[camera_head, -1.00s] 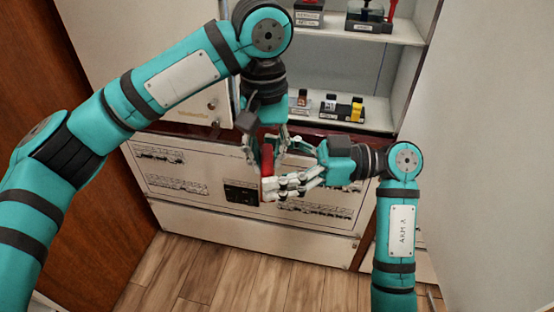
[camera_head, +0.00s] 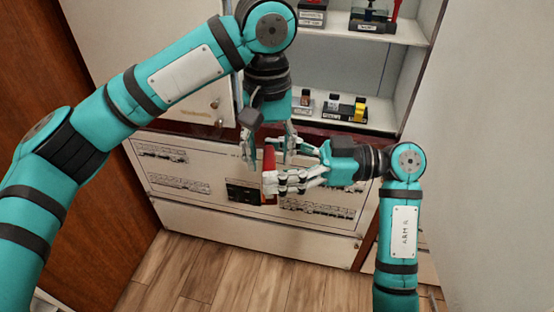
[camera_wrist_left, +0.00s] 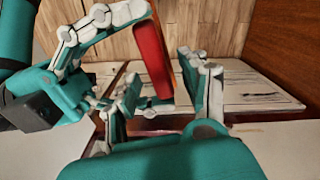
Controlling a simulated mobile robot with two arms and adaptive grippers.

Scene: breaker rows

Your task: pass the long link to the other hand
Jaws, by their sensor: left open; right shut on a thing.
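The long link is a red bar (camera_head: 269,161), standing roughly upright in the head view in front of the cabinet. My right gripper (camera_head: 272,184) comes in from the right and is shut on its lower part. My left gripper (camera_head: 268,148) comes down from above and is open, its fingers apart on either side of the link's upper part. In the left wrist view the red link (camera_wrist_left: 152,58) reaches toward the gap between my left fingers (camera_wrist_left: 158,90), with room to the right finger. The right fingers cover part of the link.
A pale drawer front (camera_head: 205,172) with printed diagrams and a dark panel lies just behind the grippers. Above it, an open shelf (camera_head: 378,118) holds several small labelled items. A cabinet door (camera_head: 180,95) is at the left. The wooden floor (camera_head: 230,275) is clear.

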